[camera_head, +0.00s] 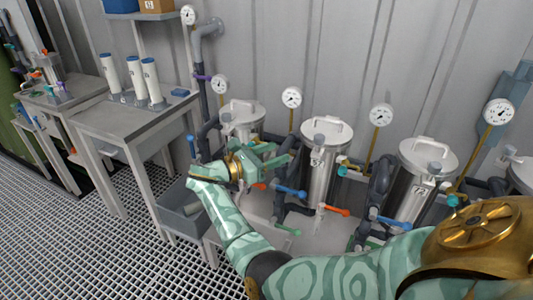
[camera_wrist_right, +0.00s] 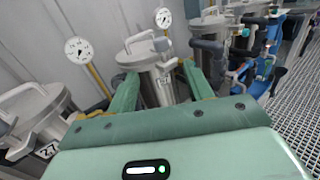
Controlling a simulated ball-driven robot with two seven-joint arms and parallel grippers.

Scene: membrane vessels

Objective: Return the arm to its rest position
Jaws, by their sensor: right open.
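My right arm (camera_head: 235,225) comes in from the lower right of the head view and reaches left in front of the metal vessels. My right gripper (camera_head: 278,154) is open, with its fingers pointing right, near the left vessel (camera_head: 242,112) and the middle vessel (camera_head: 320,165). In the right wrist view, my right gripper (camera_wrist_right: 160,85) shows two green fingers spread apart with nothing held between them. A lidded vessel (camera_wrist_right: 148,50) stands beyond the fingers. Whether a finger touches any pipe is hard to tell. My left gripper is not in view.
Blue (camera_head: 290,191) and orange (camera_head: 336,210) valve handles stick out near my arm. A right vessel (camera_head: 420,185) and gauges (camera_head: 381,115) line the wall. A grey table (camera_head: 130,122) with white cylinders (camera_head: 137,80) and a grey bin (camera_head: 178,222) stand left. Grated floor (camera_head: 90,250) is open lower left.

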